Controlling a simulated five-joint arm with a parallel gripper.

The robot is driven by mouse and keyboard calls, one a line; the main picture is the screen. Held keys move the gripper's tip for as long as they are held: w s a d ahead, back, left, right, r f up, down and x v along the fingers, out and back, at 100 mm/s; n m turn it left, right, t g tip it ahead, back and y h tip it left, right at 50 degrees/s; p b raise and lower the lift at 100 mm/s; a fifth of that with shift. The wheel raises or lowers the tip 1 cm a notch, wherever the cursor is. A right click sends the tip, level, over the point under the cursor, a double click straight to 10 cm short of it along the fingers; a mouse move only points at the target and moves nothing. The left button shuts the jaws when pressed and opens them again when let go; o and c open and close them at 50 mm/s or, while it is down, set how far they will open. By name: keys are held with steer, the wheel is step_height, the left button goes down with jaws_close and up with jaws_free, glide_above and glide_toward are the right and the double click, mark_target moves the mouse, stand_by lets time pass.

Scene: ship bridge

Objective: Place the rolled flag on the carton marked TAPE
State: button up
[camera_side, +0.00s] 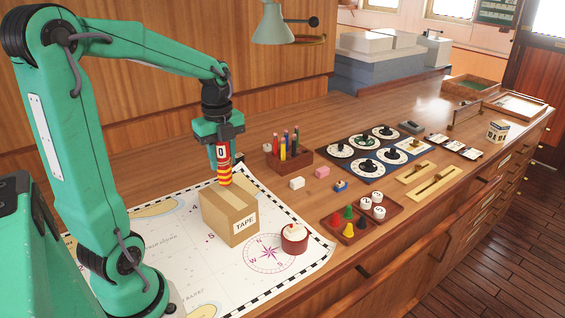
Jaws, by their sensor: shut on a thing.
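The rolled flag (224,174) is a small upright roll with red and yellow stripes and a label reading 0 near its top. My gripper (221,148) points down and is shut on the upper part of the flag. The carton marked TAPE (243,226) is a brown box standing on the chart, with its label on the right-hand face. The flag's lower end shows right at the carton's top, near its back edge. I cannot tell whether it touches the carton.
A chart (180,262) lies under the carton. A round red container (294,238) stands right of the carton. A pen holder (289,158), a tray of coloured cones (348,224) and dial panels (366,165) are farther right. A lamp (272,25) hangs behind.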

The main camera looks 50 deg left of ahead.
mark_target(224, 169)
steer(key=shift+f, duration=1.8)
steer(key=shift+f, duration=0.1)
steer(key=o, duration=1)
step_height(224, 169, up, 12)
steer(key=shift+r, duration=0.15)
steer(key=shift+d, duration=0.1)
